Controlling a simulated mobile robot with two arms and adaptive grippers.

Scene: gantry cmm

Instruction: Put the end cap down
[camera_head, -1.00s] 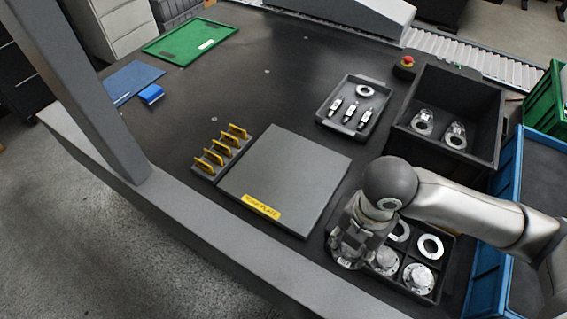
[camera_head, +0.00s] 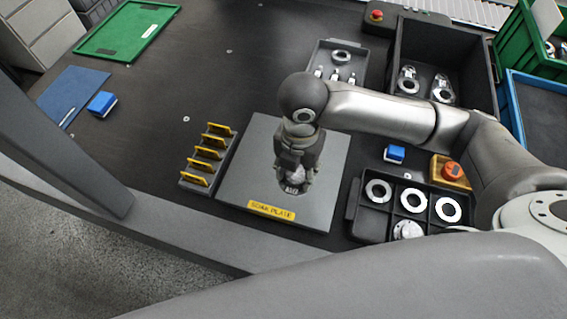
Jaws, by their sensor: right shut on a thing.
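My right gripper (camera_head: 294,187) is over the grey soak plate (camera_head: 323,206), fingers pointing down. It is shut on a light metal end cap (camera_head: 295,174), mostly hidden between the fingers. I cannot tell whether the cap touches the plate. The plate has a yellow label reading "SOAK PLATE" along its near edge. My left gripper is not in view.
A rack with yellow plates (camera_head: 207,153) stands just left of the soak plate. A blue block (camera_head: 394,154) and an orange-topped yellow box (camera_head: 450,172) lie to the right. A black bin (camera_head: 447,51) and grey parts tray (camera_head: 323,53) are behind.

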